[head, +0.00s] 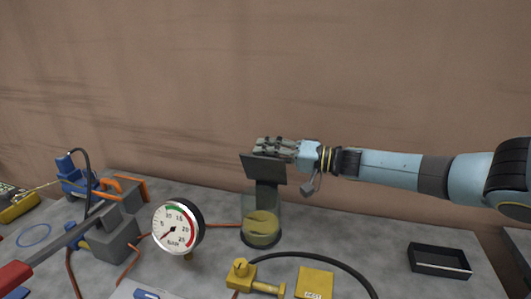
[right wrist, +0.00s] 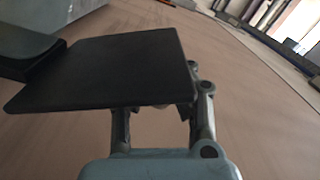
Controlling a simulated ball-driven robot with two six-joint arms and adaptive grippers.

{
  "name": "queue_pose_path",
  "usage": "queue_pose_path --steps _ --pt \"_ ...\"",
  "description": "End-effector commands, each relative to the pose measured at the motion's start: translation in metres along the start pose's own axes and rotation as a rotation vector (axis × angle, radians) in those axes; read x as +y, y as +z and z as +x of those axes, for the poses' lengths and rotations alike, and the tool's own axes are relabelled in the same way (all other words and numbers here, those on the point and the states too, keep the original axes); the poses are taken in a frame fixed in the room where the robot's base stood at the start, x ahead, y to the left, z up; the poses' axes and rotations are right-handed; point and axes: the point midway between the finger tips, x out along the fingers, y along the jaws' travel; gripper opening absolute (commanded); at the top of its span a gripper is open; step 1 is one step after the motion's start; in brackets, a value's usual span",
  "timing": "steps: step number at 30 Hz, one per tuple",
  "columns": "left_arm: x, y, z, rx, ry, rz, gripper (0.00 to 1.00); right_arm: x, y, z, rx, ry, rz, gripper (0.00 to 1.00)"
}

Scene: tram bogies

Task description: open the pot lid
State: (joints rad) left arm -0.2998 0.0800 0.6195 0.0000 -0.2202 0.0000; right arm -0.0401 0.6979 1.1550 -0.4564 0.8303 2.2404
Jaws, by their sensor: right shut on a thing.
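The pot (head: 262,232) is a clear jar with a dark base and a yellowish mass inside, standing on the grey bench in the middle of the head view. Its lid (head: 263,170) is a dark flat plate, tilted steeply up above the pot, with a dark strip running down from it to the jar. The pot's mouth is uncovered in front. My right gripper (head: 272,149) is shut on the lid at its upper edge. In the right wrist view the lid (right wrist: 110,70) covers much of the fingers (right wrist: 160,112). My left gripper is not in view.
A pressure gauge (head: 178,227) stands left of the pot. A yellow valve fitting (head: 250,280), a yellow block (head: 314,282) and a black hose (head: 340,264) lie in front. A black tray (head: 439,262) is at the right. Bench space between pot and tray is mostly clear.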

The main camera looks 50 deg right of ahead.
Motion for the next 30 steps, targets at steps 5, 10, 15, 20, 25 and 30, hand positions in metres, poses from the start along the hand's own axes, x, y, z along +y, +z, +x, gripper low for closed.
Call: queue_pose_path --steps 5,10,15,20,25,30 --pt "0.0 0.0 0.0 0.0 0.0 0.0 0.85 -0.001 -0.001 0.001 0.002 -0.001 -0.003 0.0" --pt "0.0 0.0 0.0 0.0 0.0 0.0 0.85 -0.001 -0.001 0.001 0.001 -0.001 -0.002 0.34" --pt "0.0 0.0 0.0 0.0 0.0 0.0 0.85 0.0 -0.001 0.0 0.001 0.0 -0.002 0.4" --pt "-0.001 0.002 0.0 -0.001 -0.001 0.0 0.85 0.0 0.0 -0.002 0.0 0.001 -0.002 0.4" --pt "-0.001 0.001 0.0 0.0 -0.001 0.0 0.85 0.001 0.0 -0.022 -0.002 0.005 -0.002 0.4" --pt "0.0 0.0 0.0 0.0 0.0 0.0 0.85 0.002 0.0 -0.061 -0.003 0.007 -0.002 0.4"
